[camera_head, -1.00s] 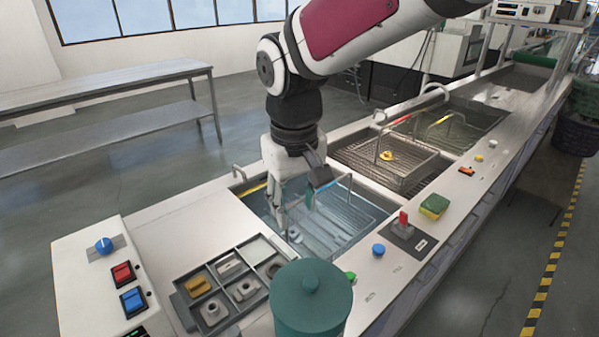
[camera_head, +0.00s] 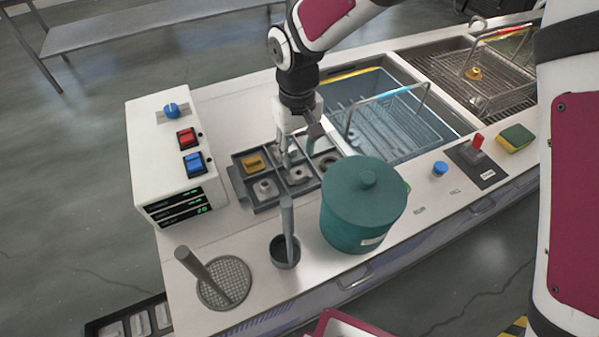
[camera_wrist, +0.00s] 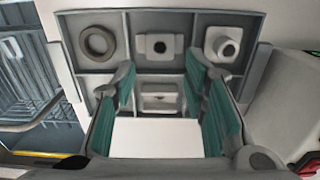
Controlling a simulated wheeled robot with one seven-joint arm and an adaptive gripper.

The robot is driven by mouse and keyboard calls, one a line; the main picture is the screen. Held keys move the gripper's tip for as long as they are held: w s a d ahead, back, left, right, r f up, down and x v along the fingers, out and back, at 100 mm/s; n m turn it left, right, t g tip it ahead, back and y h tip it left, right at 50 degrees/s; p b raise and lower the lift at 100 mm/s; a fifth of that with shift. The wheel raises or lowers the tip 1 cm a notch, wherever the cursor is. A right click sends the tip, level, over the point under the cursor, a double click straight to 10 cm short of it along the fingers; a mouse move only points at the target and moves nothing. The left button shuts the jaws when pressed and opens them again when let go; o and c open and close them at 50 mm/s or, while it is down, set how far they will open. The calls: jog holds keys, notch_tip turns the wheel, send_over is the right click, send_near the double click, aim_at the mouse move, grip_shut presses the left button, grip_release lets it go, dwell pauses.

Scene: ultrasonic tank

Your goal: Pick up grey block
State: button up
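The grey block (camera_wrist: 160,98) lies in a compartment of the grey parts tray (camera_head: 245,192), on the side nearer the bottom of the wrist view. My gripper (camera_wrist: 160,82) is open, with one teal-padded finger on each side of the block. No contact with the block shows. In the head view my gripper (camera_head: 287,160) points straight down over the back middle of the tray and hides most of the block.
A teal lidded pot (camera_head: 362,210) stands close right of the tray. The water tank (camera_head: 400,115) lies behind.

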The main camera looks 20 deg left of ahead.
aim_at(299, 172)
jog(key=shift+s+d+f+p, duration=0.1)
jog(key=shift+f+p, duration=0.15)
jog(key=shift+f, duration=1.25)
jog(key=shift+s+d+f+p, duration=0.1)
jog(key=shift+f+p, duration=0.1)
jog(key=shift+f, duration=1.3)
jog(key=c, duration=0.9)
